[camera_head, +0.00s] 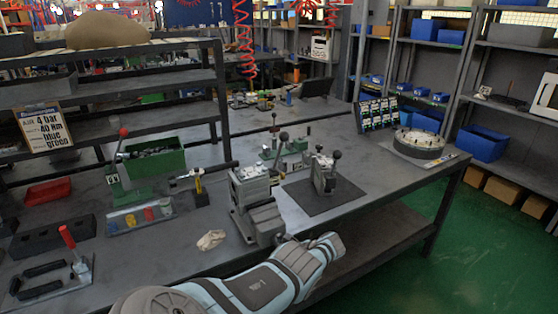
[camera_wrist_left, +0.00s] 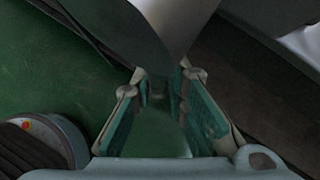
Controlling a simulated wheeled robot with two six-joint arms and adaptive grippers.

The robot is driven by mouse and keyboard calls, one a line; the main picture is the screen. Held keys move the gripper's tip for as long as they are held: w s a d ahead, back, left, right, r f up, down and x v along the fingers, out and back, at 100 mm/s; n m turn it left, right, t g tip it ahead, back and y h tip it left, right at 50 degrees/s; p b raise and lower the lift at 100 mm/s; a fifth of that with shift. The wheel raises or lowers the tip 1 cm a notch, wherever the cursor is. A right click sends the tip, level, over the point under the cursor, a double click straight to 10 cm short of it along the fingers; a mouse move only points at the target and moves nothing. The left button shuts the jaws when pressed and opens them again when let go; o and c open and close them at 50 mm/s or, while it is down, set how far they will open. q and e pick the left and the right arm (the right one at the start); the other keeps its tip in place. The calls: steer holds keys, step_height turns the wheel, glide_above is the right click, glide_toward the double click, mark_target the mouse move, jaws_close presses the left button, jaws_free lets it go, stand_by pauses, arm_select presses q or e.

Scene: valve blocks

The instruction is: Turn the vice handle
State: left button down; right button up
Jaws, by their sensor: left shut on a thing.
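The grey vice (camera_head: 250,190) stands near the front edge of the workbench, with its stepped front end close to my left wrist. My left arm comes in from the lower left and ends just in front of the vice. In the head view its gripper is mostly hidden behind the wrist. In the left wrist view my left gripper (camera_wrist_left: 161,90) has its teal-padded fingers close around the vice handle, which is hard to make out between them. A large grey shape narrows down toward the fingertips. My right gripper is in neither view.
A lever block (camera_head: 322,175) stands on a black mat right of the vice. A green bin (camera_head: 155,160) and a red-handled clamp (camera_head: 68,240) stand further left.

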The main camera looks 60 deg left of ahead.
arm_select(q)
steer(key=shift+s+d+f, duration=0.2)
steer(key=shift+f, duration=0.05)
steer(key=c, duration=1.7)
jaws_free()
steer(key=shift+o, duration=0.2)
steer(key=shift+w+r, duration=0.1)
steer(key=shift+a, duration=0.1)
